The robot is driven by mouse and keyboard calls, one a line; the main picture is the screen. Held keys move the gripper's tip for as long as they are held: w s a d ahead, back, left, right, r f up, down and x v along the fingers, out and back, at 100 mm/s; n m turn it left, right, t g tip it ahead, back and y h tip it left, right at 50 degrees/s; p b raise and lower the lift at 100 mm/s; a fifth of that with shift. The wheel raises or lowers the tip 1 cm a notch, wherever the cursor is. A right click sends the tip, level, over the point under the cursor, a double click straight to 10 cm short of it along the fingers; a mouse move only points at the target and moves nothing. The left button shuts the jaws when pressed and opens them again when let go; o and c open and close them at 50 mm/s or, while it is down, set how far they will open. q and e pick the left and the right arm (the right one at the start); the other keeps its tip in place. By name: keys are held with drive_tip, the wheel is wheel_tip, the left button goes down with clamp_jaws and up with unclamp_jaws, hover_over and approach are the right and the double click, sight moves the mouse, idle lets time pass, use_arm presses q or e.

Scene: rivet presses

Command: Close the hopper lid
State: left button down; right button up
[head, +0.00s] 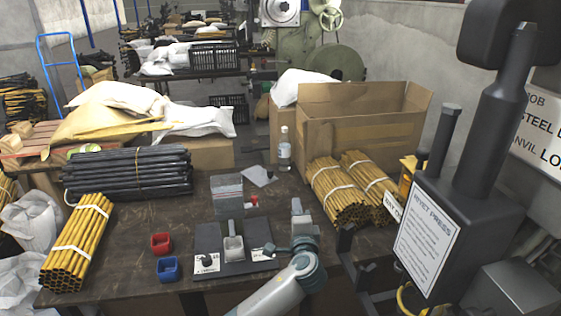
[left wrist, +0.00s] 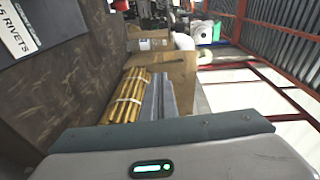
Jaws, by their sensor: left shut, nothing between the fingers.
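A small grey hopper (head: 233,248) stands on a dark mat (head: 208,238) near the front middle of the table in the head view. A grey upright panel (head: 227,187) rises behind it; it looks like the raised lid, but I cannot be sure of the hinge. My left gripper (head: 297,206) is right of the hopper and mat, apart from both, with its fingers shut and empty. In the left wrist view the shut fingers (left wrist: 160,98) point towards yellow rods and cardboard; the hopper is not clearly visible there. My right gripper is not in view.
Red (head: 161,243) and blue (head: 168,268) bins sit left of the mat. Yellow rod bundles lie left (head: 78,243) and right (head: 338,192). A rivet press (head: 430,235) blocks the right.

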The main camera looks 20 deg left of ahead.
use_arm(q)
drive_tip(key=shift+y, duration=0.5)
drive_tip(key=r, duration=0.1)
drive_tip(key=w+a+r, duration=0.1)
drive_tip(key=r, duration=0.2)
drive_tip(key=shift+w+a, duration=0.15)
drive_tip(key=shift+w, duration=0.15)
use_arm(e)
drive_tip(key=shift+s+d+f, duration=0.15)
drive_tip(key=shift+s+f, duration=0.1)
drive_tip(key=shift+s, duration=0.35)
use_arm(q)
drive_tip(key=shift+w+a, duration=0.1)
drive_tip(key=shift+w, duration=0.05)
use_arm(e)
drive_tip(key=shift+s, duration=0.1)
